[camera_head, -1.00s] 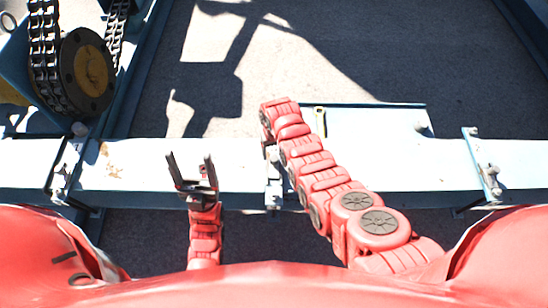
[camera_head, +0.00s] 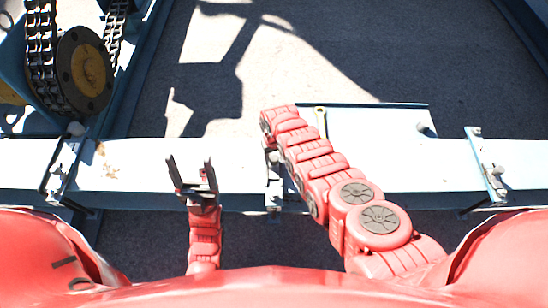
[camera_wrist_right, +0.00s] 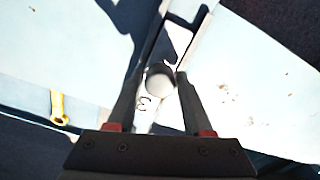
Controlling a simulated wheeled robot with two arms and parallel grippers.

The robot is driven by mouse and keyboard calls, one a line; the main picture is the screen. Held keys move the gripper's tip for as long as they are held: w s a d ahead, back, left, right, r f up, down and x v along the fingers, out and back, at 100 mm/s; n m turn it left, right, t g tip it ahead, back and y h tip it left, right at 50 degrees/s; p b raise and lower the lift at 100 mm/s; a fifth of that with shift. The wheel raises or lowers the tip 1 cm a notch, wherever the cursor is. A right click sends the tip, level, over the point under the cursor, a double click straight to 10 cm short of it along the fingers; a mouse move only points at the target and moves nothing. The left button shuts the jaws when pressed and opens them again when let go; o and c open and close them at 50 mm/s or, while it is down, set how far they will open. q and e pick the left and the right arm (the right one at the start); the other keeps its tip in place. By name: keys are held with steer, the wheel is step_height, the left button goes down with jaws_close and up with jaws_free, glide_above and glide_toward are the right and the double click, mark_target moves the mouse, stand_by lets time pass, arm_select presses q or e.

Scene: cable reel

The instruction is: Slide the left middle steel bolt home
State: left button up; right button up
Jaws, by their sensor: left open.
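A round grey steel bolt head (camera_wrist_right: 160,79) shows in the right wrist view, at a narrow bracket with a "3" marked beside it. My right gripper (camera_wrist_right: 160,76) has one finger on each side of the bolt head; whether both fingers touch it I cannot tell. In the head view my right arm reaches to the middle bracket (camera_head: 273,185) on the pale blue beam, and the arm hides its gripper and the bolt there. My left gripper (camera_head: 190,160) is open and empty above the beam, left of the middle bracket.
The pale blue beam (camera_head: 140,172) runs across the view. Similar brackets stand at its left (camera_head: 62,170) and right (camera_head: 487,165). A yellow-ended piece (camera_wrist_right: 58,107) lies beside the bracket. A chain and dark sprocket (camera_head: 84,70) are at the upper left.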

jaws_close()
stand_by(1.1)
